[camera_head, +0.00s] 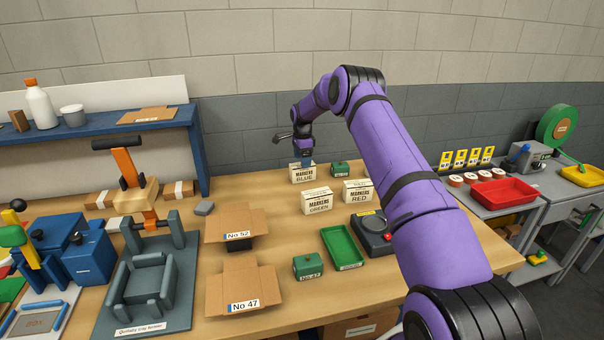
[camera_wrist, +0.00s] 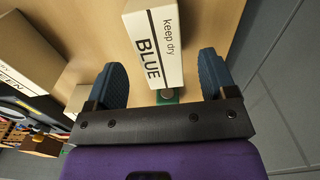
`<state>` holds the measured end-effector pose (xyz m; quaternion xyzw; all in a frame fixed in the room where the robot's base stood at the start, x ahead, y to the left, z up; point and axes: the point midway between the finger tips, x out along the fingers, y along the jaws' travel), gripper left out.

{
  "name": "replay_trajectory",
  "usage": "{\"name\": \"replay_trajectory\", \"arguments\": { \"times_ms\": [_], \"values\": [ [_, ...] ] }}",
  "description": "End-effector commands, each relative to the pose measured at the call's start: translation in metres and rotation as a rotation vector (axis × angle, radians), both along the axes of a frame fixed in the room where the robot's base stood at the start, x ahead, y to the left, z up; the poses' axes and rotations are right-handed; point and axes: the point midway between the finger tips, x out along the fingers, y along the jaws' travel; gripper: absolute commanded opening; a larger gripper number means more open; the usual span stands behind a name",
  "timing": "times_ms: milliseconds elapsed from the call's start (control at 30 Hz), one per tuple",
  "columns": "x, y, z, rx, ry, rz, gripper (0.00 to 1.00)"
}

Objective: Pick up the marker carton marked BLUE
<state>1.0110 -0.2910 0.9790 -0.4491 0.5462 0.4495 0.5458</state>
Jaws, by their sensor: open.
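The marker carton marked BLUE (camera_head: 302,175) is a white box with a dark blue stripe, standing at the back of the wooden table. In the wrist view the carton (camera_wrist: 152,44) shows its "BLUE" and "keep dry" side. My gripper (camera_head: 307,160) is directly above it in the head view, hiding part of its top. In the wrist view my gripper (camera_wrist: 162,62) is open, with one blue finger on each side of the carton's near end. Gaps show between both fingers and the carton. I cannot tell how deep the fingers reach.
Cartons marked GREEN (camera_head: 317,201) and RED (camera_head: 357,191) stand in front of the BLUE one. A small green box (camera_head: 340,170) is close to its right. A green tray (camera_head: 343,247), a dark device (camera_head: 373,235) and open cardboard boxes (camera_head: 238,230) lie nearer.

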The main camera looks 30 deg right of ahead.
Motion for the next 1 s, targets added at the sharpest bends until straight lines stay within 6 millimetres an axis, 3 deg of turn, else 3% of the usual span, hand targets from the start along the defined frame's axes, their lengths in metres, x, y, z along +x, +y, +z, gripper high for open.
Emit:
{"name": "replay_trajectory", "arguments": {
  "times_ms": [167,500,767,1000],
  "values": [
    [0.000,0.000,-0.010,0.001,0.000,-0.001,0.78],
    [0.000,0.000,-0.053,0.002,0.000,0.000,0.78],
    [0.001,0.000,-0.056,0.000,-0.001,0.001,0.78],
    [0.001,0.000,-0.056,0.000,-0.001,0.001,0.23]
  ]
}}
